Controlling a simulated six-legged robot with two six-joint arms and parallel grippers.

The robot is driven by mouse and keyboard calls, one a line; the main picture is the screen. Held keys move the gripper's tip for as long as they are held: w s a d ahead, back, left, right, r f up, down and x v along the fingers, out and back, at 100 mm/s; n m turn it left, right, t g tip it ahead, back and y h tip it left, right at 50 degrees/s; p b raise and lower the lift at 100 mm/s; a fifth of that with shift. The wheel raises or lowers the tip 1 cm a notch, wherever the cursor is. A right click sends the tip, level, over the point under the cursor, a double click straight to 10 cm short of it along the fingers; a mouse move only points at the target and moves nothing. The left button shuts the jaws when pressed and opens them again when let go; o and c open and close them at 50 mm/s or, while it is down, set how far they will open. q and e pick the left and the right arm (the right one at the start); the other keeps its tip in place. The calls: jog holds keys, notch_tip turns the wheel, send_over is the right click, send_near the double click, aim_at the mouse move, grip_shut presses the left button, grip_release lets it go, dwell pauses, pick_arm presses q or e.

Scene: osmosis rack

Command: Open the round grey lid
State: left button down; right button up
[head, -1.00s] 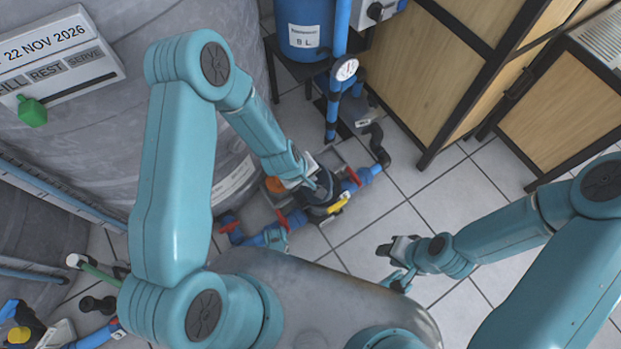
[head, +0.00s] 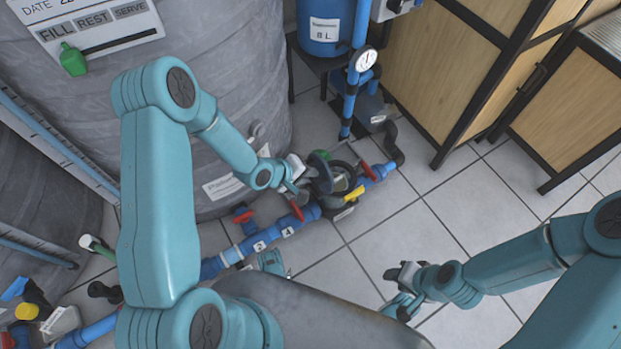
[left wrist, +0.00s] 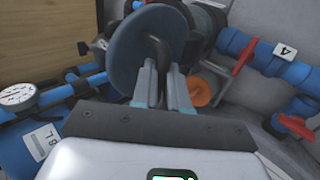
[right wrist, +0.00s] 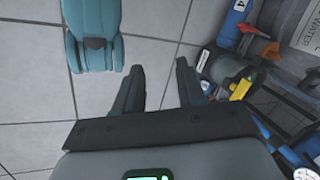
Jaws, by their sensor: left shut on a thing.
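The round grey lid (head: 319,172) stands tilted up on the left side of a dark round housing (head: 352,197) on the blue pipe. My left gripper (head: 302,187) is shut on the lid's handle. In the left wrist view, the lid (left wrist: 140,50) is a large grey-blue disc, and the fingers of my left gripper (left wrist: 162,75) close around its dark curved handle. My right gripper (head: 398,290) is low over the floor, away from the lid. In the right wrist view, its fingers (right wrist: 158,80) are apart and empty.
A large grey tank (head: 215,110) stands behind, close to my left arm. Tiled floor (head: 440,235) is clear to the right.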

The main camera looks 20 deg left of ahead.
pick_arm(q)
jog(key=s, duration=0.1)
jog(key=s+a+f+t+h+b, duration=0.1)
jog(key=s+f+t+h, duration=0.1)
jog(key=shift+s+a, duration=0.15)
jog(key=shift+a, duration=0.15)
jog(key=shift+s, duration=0.1)
dwell(0.4)
jog(key=c, duration=1.1)
grip_release()
jog(key=shift+a+f, duration=0.1)
jog(key=shift+c, duration=0.2)
jog(key=shift+w+a, duration=0.1)
jog(key=shift+w, duration=0.1)
